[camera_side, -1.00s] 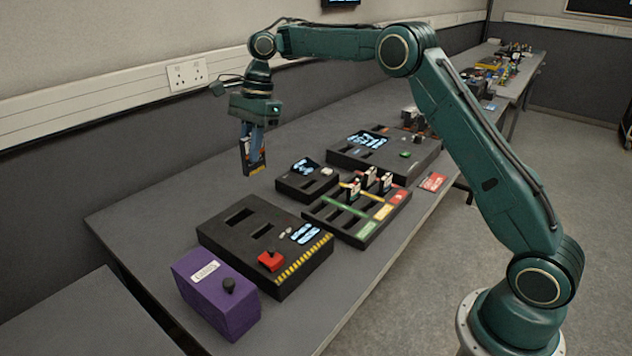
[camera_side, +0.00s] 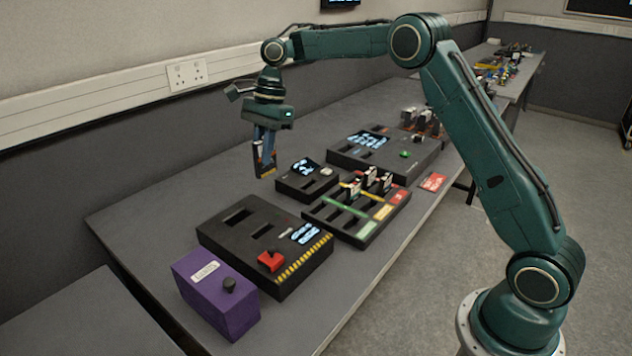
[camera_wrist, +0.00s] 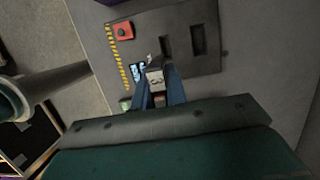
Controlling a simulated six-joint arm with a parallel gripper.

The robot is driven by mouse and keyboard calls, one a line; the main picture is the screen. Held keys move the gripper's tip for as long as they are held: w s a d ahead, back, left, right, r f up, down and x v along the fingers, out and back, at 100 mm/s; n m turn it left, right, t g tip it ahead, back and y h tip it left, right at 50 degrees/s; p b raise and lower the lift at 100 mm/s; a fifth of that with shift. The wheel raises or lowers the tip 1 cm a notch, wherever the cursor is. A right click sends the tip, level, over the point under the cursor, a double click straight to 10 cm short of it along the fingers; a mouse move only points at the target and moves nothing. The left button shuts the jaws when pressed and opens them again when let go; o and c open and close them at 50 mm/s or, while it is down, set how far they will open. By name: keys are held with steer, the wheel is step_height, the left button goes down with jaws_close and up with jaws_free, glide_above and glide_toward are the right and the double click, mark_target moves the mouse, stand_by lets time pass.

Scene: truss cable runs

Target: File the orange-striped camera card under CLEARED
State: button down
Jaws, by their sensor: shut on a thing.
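My gripper (camera_side: 265,143) is shut on a dark camera card (camera_side: 264,163) with a pale label and some orange, held upright above the bench. In the wrist view the pale end of the card (camera_wrist: 155,76) shows between my blue fingers; a full stripe is not clear there. The black sorting rack (camera_side: 337,226) lies to the right of and below my gripper, with green, yellow and red labels along its near side. Their lettering is too small to read. Several cards (camera_side: 370,180) stand in its far slots; the slots towards the left look empty.
A black slotted unit (camera_side: 225,235) with a red control and hazard stripes sits front left, beside a purple box (camera_side: 225,305). A small display box (camera_side: 308,187) lies between my gripper and the rack. A larger console (camera_side: 350,158) stands behind. A red card (camera_side: 433,182) lies right.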

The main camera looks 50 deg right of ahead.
steer(key=s+d+f, duration=0.5)
steer(key=s+d, duration=0.1)
steer(key=d, duration=0.2)
steer(key=s+d+f, duration=0.6)
steer(key=s+d, duration=0.1)
steer(key=d, duration=0.1)
steer(key=shift+d, duration=0.2)
steer(key=shift+s+f, duration=0.1)
steer(key=shift+f, duration=0.1)
steer(key=shift+f, duration=2.9)
steer(key=shift+f, duration=1.75)
stand_by(1.3)
